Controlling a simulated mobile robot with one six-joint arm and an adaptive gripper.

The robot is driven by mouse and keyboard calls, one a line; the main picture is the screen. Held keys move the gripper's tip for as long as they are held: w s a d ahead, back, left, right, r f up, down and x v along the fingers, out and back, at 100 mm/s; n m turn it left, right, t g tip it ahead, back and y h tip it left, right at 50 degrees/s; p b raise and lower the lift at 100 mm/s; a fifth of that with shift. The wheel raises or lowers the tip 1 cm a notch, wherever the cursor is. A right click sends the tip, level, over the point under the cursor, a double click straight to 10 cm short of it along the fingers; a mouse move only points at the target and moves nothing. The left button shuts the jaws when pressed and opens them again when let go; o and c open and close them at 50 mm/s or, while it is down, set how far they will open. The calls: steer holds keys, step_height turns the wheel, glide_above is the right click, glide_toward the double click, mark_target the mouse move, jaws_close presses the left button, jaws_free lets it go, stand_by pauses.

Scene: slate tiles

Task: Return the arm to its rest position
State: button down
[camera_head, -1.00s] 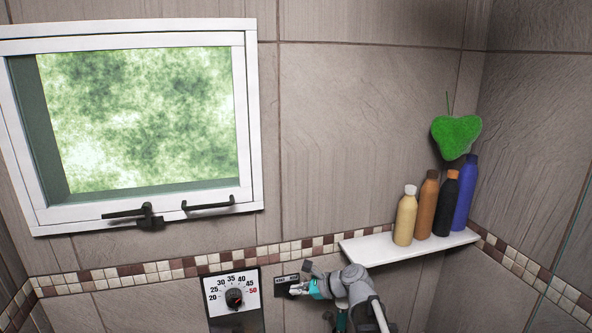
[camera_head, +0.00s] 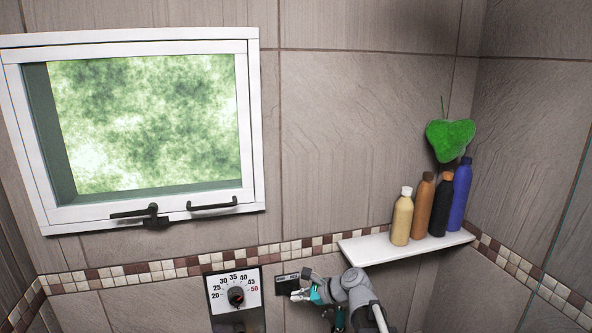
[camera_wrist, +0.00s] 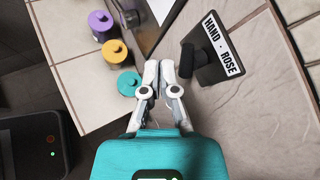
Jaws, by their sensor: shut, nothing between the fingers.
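My gripper (camera_head: 298,296) shows at the bottom middle of the head view, in front of the tiled wall, just right of the temperature dial. In the wrist view my gripper (camera_wrist: 159,68) is shut, its light grey fingertips together with nothing between them. A black selector lever with a HAND/ROSE label (camera_wrist: 222,42) is to the right of the fingertips, apart from them. In the head view the dark selector plate (camera_head: 288,283) is partly hidden behind my gripper.
A white shelf (camera_head: 380,249) with several bottles stands right of my arm, below a green sponge (camera_head: 450,138). The temperature dial (camera_head: 235,294) is to the left and a window (camera_head: 150,125) above it. The wrist view shows purple (camera_wrist: 99,22), yellow (camera_wrist: 114,51) and teal (camera_wrist: 129,82) round-topped things.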

steer(key=s+d+f+n+g+h+b, duration=0.2)
steer(key=s+d+f+n+h+b, duration=0.3)
steer(key=d+f+n, duration=0.3)
steer(key=s+d+f+n+g+h+b, duration=0.2)
steer(key=s+d+f+n+h+b, duration=0.2)
steer(key=f, duration=0.7)
steer(key=s+d+n+h, duration=0.2)
steer(key=s+d+n, duration=0.2)
steer(key=n, duration=0.1)
steer(key=shift+s+d+n+g+b, duration=0.25)
steer(key=shift+s+n+g+b, duration=0.05)
steer(key=shift+b, duration=0.05)
stand_by(0.8)
